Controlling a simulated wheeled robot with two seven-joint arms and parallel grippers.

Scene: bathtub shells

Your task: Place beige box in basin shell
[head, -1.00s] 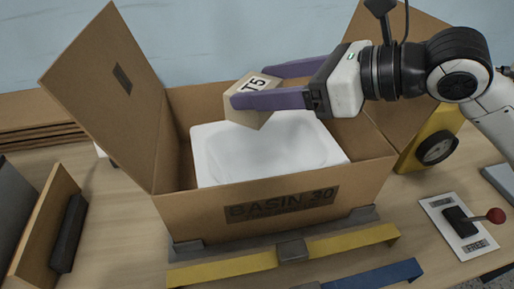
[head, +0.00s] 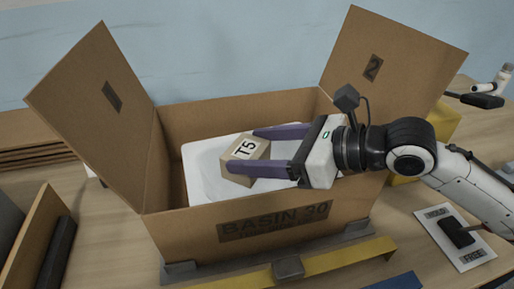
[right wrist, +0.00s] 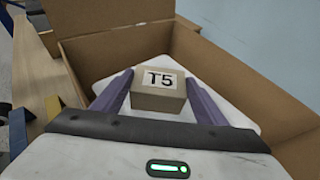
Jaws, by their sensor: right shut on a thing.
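The beige box (head: 246,168) carries a white "T5" label and is tilted. My right gripper (head: 246,151) is shut on it, with one purple finger on each side. The box is over the hollow of the white basin shell (head: 199,172), low inside the open carton; whether it touches the shell I cannot tell. The right wrist view shows the beige box (right wrist: 157,102) between the fingers of my right gripper (right wrist: 157,82), with the white basin shell (right wrist: 230,108) around and beneath it.
The carton (head: 180,232) marked "BASIN 30" has its side flaps standing up. A lever plate marked "HOLD" and "FREE" (head: 470,257) is at the right. A cardboard panel with a dark strip (head: 30,240) stands at the left.

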